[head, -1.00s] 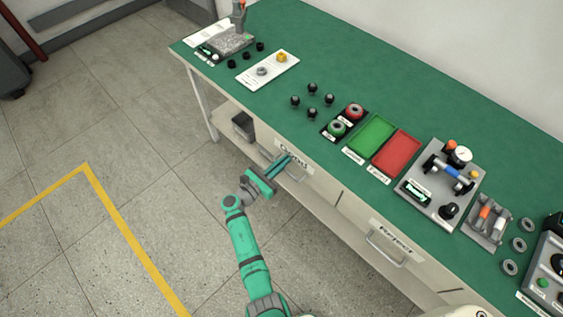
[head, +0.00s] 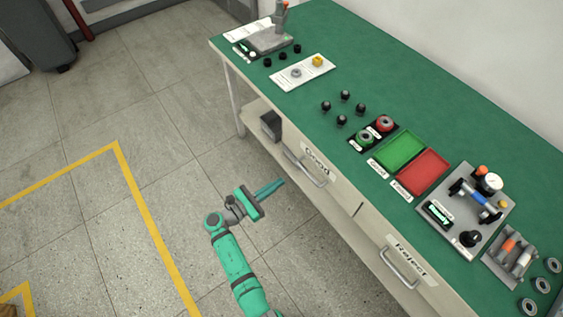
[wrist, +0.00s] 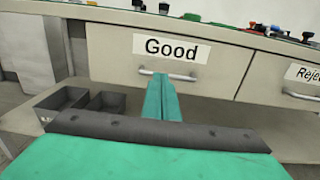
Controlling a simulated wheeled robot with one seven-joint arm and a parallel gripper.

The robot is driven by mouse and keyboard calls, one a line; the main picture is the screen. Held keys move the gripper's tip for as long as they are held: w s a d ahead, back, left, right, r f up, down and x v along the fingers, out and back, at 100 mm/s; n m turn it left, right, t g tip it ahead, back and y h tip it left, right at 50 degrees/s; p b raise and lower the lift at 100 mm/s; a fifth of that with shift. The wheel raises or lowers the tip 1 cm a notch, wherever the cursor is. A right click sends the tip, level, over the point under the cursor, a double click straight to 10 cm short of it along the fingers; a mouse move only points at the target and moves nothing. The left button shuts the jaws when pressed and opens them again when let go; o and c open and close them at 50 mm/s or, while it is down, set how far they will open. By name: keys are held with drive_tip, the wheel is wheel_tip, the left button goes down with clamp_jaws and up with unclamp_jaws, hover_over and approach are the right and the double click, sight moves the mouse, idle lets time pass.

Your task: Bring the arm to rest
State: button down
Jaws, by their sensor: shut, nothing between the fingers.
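My gripper (head: 271,188) is green with a dark band and is shut and empty. In the head view it hangs over the floor in front of the workbench, left of the Good drawer (head: 318,161) and apart from it. In the wrist view the closed fingers (wrist: 161,98) point toward the Good drawer (wrist: 115,57), and their tips overlap the drawer's handle (wrist: 190,76) in the picture. The Good drawer looks shut. My arm reaches up from the bottom of the head view.
The green-topped workbench (head: 367,75) runs along the right, with the Reject drawer (head: 408,264) nearer to me. Dark bins (wrist: 103,103) stand on the low shelf under the bench. Open floor (head: 170,130) with a yellow line lies to the left.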

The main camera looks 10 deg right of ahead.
drive_tip(key=s+d+f+m+y, duration=0.1)
drive_tip(key=s+f+m+y, duration=0.4)
drive_tip(key=s+f+y, duration=0.75)
drive_tip(key=s+a+f+m, duration=0.1)
drive_tip(key=s+a+m, duration=0.2)
drive_tip(key=s, duration=0.8)
drive_tip(key=s+a+r+m+t+y, duration=0.35)
drive_tip(key=s+r+m, duration=0.5)
drive_tip(key=r, duration=0.35)
drive_tip(key=s+r+m+t, duration=0.3)
drive_tip(key=r+m, duration=0.4)
drive_tip(key=r, duration=1.1)
drive_tip(key=shift+s+d+r, duration=0.35)
drive_tip(key=shift+s+r, duration=0.05)
drive_tip(key=shift+s, duration=0.25)
drive_tip(key=shift+m, duration=0.25)
